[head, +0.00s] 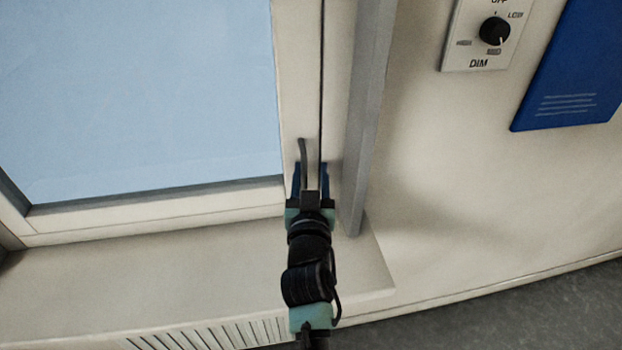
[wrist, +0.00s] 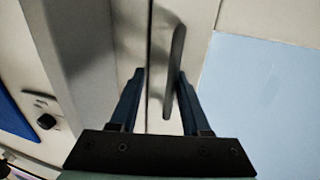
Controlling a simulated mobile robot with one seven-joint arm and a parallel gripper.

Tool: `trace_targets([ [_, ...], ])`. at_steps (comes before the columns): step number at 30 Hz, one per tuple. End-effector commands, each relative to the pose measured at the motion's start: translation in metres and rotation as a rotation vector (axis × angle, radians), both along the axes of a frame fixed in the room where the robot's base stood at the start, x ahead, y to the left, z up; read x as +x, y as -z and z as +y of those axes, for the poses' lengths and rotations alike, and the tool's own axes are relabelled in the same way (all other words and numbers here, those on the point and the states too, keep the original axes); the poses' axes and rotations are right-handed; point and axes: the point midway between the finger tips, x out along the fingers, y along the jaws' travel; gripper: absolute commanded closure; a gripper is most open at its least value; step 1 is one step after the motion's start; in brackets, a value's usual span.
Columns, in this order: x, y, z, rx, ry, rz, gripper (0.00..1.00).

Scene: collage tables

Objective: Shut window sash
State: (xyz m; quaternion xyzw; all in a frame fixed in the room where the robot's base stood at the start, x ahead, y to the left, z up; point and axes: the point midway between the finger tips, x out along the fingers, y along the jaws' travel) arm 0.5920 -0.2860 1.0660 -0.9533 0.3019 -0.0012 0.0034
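The window sash (head: 285,90) has a cream frame around a pale blue pane (head: 140,90). A thin dark seam runs between the sash and the fixed frame on its right; I cannot tell how wide a gap this is. A slim grey handle (head: 303,150) is on the sash's right stile. My gripper (head: 311,168) is at the handle's lower part with its blue fingers apart. In the wrist view the handle (wrist: 174,75) lies between the open fingertips of my gripper (wrist: 159,74), nearer the right finger. Contact with the handle is unclear.
A grey upright bar (head: 368,115) stands just right of my gripper. A cream sill (head: 180,275) with a slotted vent (head: 210,335) below it runs under the window. A dimmer switch plate (head: 485,35) and a blue panel (head: 575,70) are on the right wall.

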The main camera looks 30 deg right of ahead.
Motion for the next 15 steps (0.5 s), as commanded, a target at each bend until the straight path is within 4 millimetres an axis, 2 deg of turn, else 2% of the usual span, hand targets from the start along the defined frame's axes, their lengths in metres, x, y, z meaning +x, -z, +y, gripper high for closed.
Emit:
trace_targets([
  [5, -0.01, 0.003, 0.007, -0.001, -0.001, 0.003, 0.55],
  [15, -0.055, 0.005, 0.039, -0.003, -0.002, 0.002, 0.55],
])
